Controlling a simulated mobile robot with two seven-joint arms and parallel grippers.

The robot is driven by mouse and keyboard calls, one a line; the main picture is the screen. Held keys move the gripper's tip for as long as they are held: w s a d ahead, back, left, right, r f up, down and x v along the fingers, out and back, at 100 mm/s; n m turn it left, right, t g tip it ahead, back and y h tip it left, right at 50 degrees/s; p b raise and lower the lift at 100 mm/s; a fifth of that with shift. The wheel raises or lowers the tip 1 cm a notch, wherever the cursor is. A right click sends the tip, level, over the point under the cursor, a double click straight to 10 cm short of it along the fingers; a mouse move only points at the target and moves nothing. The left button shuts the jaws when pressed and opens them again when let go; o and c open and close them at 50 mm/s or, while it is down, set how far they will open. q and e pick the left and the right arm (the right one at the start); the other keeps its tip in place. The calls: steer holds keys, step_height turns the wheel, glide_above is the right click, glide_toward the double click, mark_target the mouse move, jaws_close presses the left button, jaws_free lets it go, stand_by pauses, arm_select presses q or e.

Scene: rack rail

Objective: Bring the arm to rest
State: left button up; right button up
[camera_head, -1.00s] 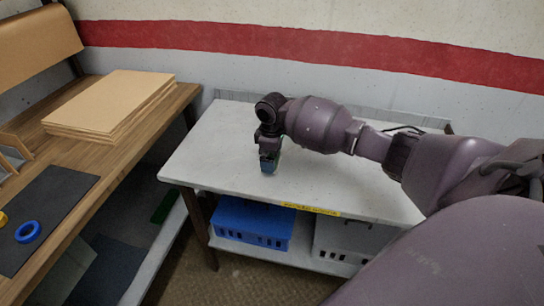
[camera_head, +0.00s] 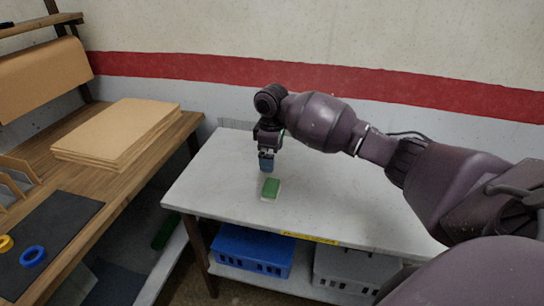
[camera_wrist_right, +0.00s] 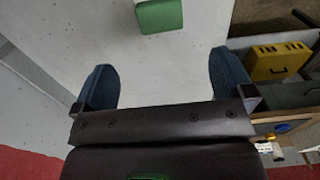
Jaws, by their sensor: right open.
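My right gripper (camera_head: 266,163) is above the grey-white table (camera_head: 340,205), pointing down. In the right wrist view its two blue fingers (camera_wrist_right: 165,80) stand wide apart with nothing between them. A small green block with a pale lower part (camera_head: 270,188) lies on the table just in front of the gripper, apart from it. The block also shows at the top of the right wrist view (camera_wrist_right: 158,14), beyond the fingertips. My left gripper is not in view.
A wooden bench (camera_head: 112,190) on the left holds stacked brown sheets (camera_head: 118,130), a dark mat (camera_head: 50,228) and a blue ring (camera_head: 32,256). A blue crate (camera_head: 252,250) and a grey crate (camera_head: 345,266) sit on the shelf below the table. The table's right part is clear.

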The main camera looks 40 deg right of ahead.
stand_by(0.4)
steer(key=w+a+r+t, duration=0.4)
steer(key=w+a+t, duration=0.1)
steer(key=w+t, duration=0.25)
steer(key=s+a+f+m+t+y, duration=0.1)
steer(key=s+a+f+t+y, duration=0.2)
steer(key=s+a+f+t, duration=0.35)
steer(key=s+f+m+g+h, duration=0.1)
steer(key=s+f+m, duration=0.1)
steer(key=s+f, duration=0.4)
steer(key=s+f+m+g+h, duration=0.1)
steer(key=s+f, duration=0.5)
steer(key=s, duration=0.9)
steer(key=s+d+f+m+h, duration=0.1)
steer(key=s+f+m, duration=0.2)
steer(key=s+f, duration=0.3)
steer(key=s, duration=0.4)
steer(key=shift+s+f+g, duration=0.15)
steer(key=shift+f+g, duration=0.25)
